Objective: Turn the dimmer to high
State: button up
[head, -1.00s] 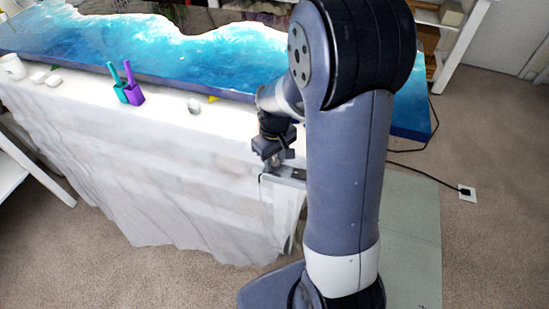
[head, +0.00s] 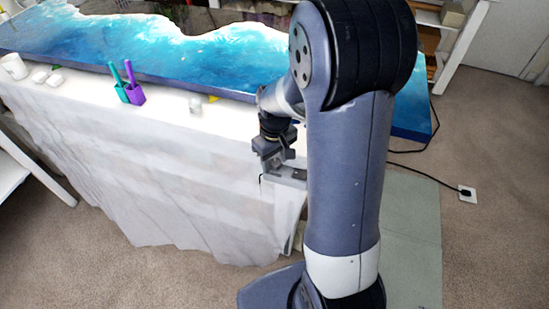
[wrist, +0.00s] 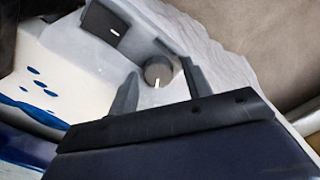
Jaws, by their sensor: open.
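The dimmer is a round grey knob (wrist: 158,71) with a short white mark, which points toward the bottom of the wrist view. It sits on a pale grey panel beside a dark rectangular piece (wrist: 104,25) with its own white mark. My gripper (wrist: 159,74) is open, with one finger on each side of the knob. Gaps show between knob and fingers in this view; I cannot tell the depth. In the head view my gripper (head: 273,160) is at a grey box (head: 288,175) on the table's near edge, where the knob cannot be made out.
A blue resin slab (head: 120,45) lies along the table. Teal (head: 120,92) and purple (head: 135,94) holders and white cups (head: 14,66) stand to the left on the pale cloth (head: 150,185). A cable runs to a floor outlet (head: 467,193) at the right.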

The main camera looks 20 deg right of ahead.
aim_at(275, 162)
notch_tip(275, 162, up, 8)
jog(key=p, duration=0.6)
dwell(0.6)
